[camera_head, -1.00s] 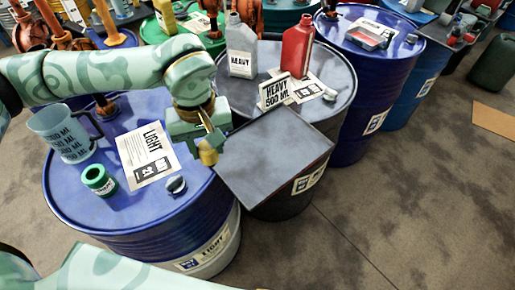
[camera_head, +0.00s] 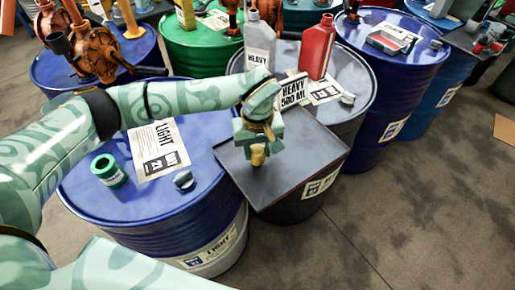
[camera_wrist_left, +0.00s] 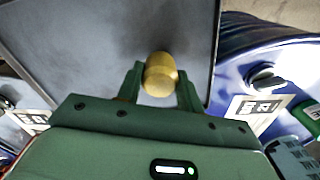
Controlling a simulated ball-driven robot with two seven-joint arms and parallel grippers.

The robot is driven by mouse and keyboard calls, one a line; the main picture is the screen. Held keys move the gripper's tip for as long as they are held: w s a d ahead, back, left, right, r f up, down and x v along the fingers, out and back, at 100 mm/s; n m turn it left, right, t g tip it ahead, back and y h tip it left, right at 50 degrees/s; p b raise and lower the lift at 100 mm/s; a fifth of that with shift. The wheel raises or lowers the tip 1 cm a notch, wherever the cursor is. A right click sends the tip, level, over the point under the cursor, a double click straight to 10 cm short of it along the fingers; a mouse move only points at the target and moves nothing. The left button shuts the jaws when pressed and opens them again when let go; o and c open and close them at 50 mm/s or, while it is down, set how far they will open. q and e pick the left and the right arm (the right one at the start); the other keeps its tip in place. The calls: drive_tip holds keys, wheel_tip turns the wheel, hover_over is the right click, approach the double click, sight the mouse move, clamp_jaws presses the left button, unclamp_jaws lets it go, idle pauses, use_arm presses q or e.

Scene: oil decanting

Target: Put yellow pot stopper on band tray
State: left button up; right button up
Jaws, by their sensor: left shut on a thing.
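The yellow pot stopper (camera_head: 257,159) is held in my left gripper (camera_head: 257,149), which points down over the left part of the flat grey tray (camera_head: 305,155). In the left wrist view the stopper (camera_wrist_left: 160,72) sits between the two green fingers, with the tray's grey surface (camera_wrist_left: 85,35) behind it. I cannot tell whether the stopper touches the tray or hangs just above it. My right gripper is not in view.
Left of the tray, a blue drum (camera_head: 210,200) bears a LIGHT sheet (camera_head: 158,150), a green pot (camera_head: 107,170) and a small dark cap (camera_head: 184,180). Behind the tray stand a HEAVY sign (camera_head: 292,93), a grey bottle (camera_head: 259,42) and a red bottle (camera_head: 317,48). Most of the tray is bare.

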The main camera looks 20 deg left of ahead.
sight(258, 149)
use_arm(q)
drive_tip(key=shift+f, duration=0.15)
drive_tip(key=o, duration=1)
drive_tip(key=shift+c, duration=0.2)
drive_tip(key=shift+r, duration=0.2)
wheel_tip(258, 149, up, 12)
drive_tip(key=p, duration=0.1)
